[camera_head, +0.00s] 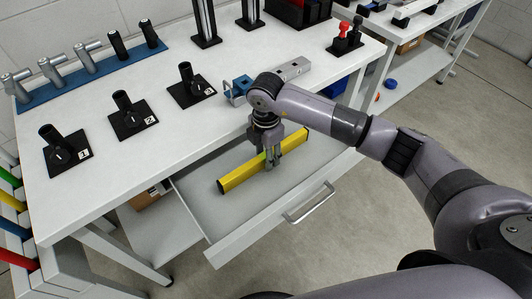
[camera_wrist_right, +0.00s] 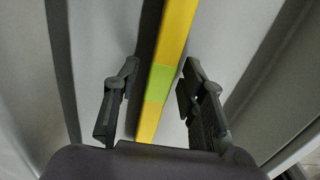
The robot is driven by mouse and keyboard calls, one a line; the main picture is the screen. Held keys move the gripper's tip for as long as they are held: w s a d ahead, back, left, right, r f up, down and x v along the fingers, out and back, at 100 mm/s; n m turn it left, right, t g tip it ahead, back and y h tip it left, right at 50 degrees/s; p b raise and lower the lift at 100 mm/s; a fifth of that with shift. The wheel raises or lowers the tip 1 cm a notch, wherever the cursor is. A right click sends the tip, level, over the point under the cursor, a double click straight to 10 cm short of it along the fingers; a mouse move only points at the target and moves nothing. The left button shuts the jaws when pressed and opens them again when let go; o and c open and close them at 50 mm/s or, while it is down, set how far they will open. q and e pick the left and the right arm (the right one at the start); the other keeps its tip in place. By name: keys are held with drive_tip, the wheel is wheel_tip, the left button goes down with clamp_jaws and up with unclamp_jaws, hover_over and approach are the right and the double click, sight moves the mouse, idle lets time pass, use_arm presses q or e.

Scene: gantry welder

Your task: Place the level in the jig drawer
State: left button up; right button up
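The level (camera_head: 240,174), a long yellow bar with dark ends, lies slantwise within the open drawer (camera_head: 207,197) under the workbench. It appears to rest on the drawer floor. My right gripper (camera_head: 272,163) points down over the level's middle. In the right wrist view the level (camera_wrist_right: 175,35) runs between the two fingers of the right gripper (camera_wrist_right: 158,95), with its green section there. The fingers are spread wider than the bar, with a clear gap on the left side. My left gripper is not in view.
The drawer front has a metal handle (camera_head: 311,203). On the white bench top (camera_head: 180,150) stand black numbered holders (camera_head: 130,117), a blue rack of torches (camera_head: 90,72) and a metal square tube (camera_head: 292,69). A second bench (camera_head: 415,35) stands at the back right.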

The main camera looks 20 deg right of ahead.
drive_tip(key=shift+r, duration=0.25)
wheel_tip(320, 180, up, 12)
idle(0.3)
